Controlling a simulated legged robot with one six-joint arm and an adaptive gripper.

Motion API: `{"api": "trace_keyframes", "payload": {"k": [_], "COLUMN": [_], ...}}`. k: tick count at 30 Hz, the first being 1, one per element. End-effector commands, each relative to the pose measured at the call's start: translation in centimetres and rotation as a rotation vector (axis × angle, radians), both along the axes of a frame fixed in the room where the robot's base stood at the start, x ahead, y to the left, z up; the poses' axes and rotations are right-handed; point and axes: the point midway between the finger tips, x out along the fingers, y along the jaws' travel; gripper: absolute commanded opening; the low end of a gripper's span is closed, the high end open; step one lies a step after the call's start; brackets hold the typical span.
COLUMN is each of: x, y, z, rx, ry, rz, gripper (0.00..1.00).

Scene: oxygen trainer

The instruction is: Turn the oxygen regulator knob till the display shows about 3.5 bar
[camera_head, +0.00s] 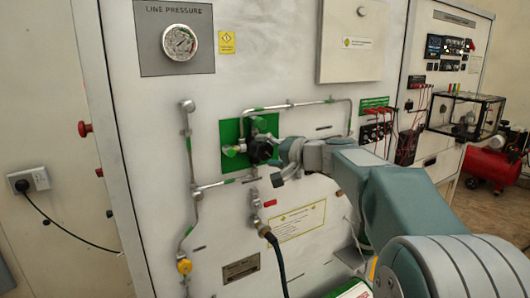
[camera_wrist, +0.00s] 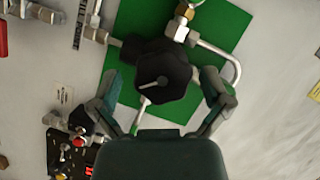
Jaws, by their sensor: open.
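The regulator knob (camera_wrist: 163,78) is black and lobed, with a pale pointer line on its face. It sits in front of a green plate (camera_wrist: 222,45) with pipe fittings. In the head view the knob (camera_head: 260,150) is partly hidden by my gripper (camera_head: 280,163). In the wrist view my gripper (camera_wrist: 161,88) is open, one finger on each side of the knob, with visible gaps. I cannot tell how deep the fingers reach. The round line pressure gauge (camera_head: 180,42) is at the upper left, and a small digital display (camera_head: 434,44) is at the right. Neither reading is legible.
Metal pipes (camera_head: 195,150) run around the green plate, close to the gripper. A black hose (camera_head: 277,262) hangs below. Red cables (camera_head: 385,124) and a clear box (camera_head: 467,116) stand out at the right. A red compressor (camera_head: 491,165) is on the floor.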

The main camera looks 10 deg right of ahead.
Motion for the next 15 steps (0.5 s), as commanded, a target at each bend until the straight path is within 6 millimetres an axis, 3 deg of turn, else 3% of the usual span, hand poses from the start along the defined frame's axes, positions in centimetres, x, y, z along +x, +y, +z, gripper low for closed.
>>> {"api": "trace_keyframes", "payload": {"k": [15], "x": [-7.2], "y": [-6.0], "z": [1.5], "rx": [0.0], "ry": [0.001], "rz": [-0.006], "gripper": [0.98]}}
